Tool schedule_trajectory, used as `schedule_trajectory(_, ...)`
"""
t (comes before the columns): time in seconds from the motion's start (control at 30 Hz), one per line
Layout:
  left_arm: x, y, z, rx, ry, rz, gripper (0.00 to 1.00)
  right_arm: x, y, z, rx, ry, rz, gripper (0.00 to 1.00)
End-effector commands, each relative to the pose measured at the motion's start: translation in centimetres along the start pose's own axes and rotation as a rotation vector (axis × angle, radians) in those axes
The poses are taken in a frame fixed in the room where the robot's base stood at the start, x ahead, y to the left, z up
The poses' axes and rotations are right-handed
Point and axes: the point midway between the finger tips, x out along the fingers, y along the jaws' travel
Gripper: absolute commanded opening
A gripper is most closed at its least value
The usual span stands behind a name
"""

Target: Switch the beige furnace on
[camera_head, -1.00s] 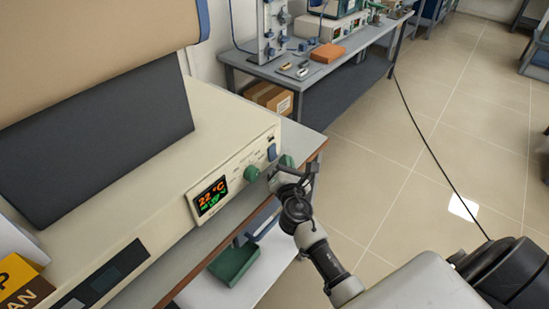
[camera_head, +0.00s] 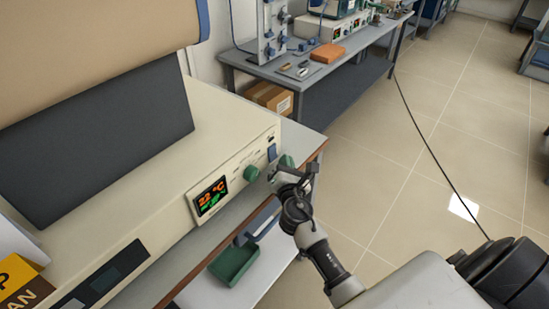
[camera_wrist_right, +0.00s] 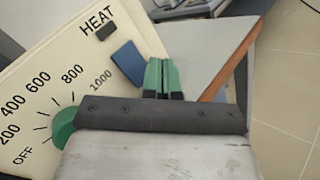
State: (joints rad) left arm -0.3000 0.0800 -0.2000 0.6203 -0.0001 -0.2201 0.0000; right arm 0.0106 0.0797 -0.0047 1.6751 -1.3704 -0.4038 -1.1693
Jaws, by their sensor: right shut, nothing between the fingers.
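The beige furnace (camera_head: 150,195) stands on the bench at the left, with a lit display (camera_head: 211,195) reading 22 °C. Its front panel carries a green dial (camera_head: 251,173) and a blue rocker switch (camera_head: 272,152). In the right wrist view the blue switch (camera_wrist_right: 128,62) sits below a dark, unlit window (camera_wrist_right: 130,33) and the HEAT label. The green dial (camera_wrist_right: 65,126) points near OFF. My right gripper (camera_head: 287,161) is shut and empty. Its green fingertips (camera_wrist_right: 161,72) are just right of the switch; I cannot tell whether they touch it. My left gripper is out of view.
The floor (camera_head: 440,130) at the right is open, crossed by a black cable.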

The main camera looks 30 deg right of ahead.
Motion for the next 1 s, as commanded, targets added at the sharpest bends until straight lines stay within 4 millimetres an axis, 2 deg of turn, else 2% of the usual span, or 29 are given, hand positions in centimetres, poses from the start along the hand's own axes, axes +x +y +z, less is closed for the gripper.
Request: schedule_trajectory(1.0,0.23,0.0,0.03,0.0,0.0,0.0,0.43,0.59,0.47,-0.41,0.0,0.0,0.0,0.0)
